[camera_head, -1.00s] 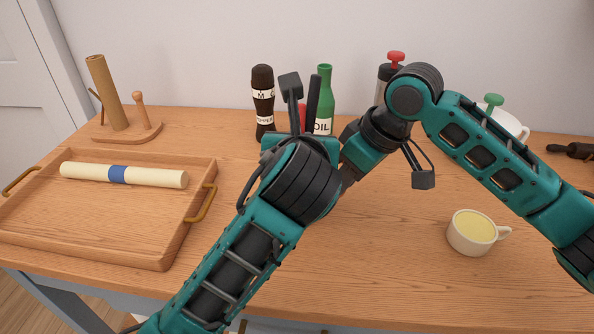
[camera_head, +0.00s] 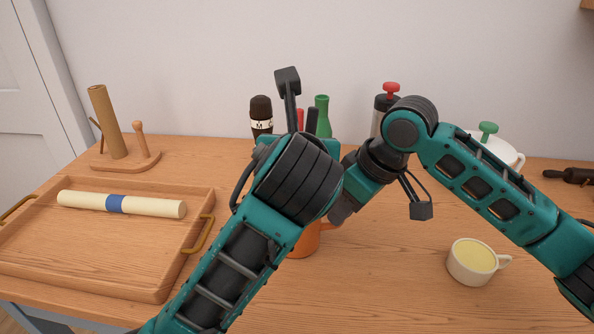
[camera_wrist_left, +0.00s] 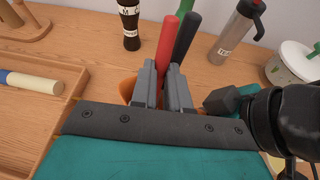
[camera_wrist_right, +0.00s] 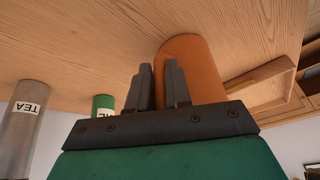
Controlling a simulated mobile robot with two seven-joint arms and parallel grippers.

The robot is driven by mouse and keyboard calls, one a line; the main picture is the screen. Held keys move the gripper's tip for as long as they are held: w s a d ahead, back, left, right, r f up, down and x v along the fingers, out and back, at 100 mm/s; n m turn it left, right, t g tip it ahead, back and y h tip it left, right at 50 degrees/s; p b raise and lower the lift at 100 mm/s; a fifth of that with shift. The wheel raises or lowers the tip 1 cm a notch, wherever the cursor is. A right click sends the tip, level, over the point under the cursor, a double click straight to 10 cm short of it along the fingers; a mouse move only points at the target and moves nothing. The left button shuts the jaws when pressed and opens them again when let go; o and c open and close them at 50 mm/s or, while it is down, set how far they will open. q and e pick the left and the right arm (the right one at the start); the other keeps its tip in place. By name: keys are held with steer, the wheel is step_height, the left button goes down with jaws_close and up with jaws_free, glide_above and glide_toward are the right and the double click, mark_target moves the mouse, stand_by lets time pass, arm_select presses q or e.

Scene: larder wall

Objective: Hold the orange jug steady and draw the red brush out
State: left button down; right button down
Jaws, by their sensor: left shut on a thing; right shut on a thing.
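The orange jug (camera_head: 303,244) shows in the head view below my left wrist, which hides most of it. Its side also shows in the right wrist view (camera_wrist_right: 195,62). The red brush (camera_wrist_left: 166,48) stands up between the fingers of my left gripper (camera_wrist_left: 162,75), which is shut on its handle. The brush's red end also shows in the head view (camera_head: 300,117). My right gripper (camera_head: 342,208) is shut at the jug's right side, on its handle as far as I can tell. The brush's lower end and the jug's mouth are hidden.
A black-handled utensil (camera_wrist_left: 186,40) leans close beside the brush. A pepper mill (camera_head: 261,115), green oil bottle (camera_head: 322,116) and tea canister (camera_head: 383,115) stand behind. A wooden tray (camera_head: 100,265) lies left, a cup (camera_head: 470,268) right. Bare table lies between the jug and cup.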

arm_select(q)
step_height(320, 180, up, 14)
steer(key=shift+f, duration=0.2)
stand_by(0.8)
step_height(320, 180, up, 8)
stand_by(1.3)
steer(key=shift+r, duration=0.1)
arm_select(e)
steer(key=c, duration=1)
jaws_free()
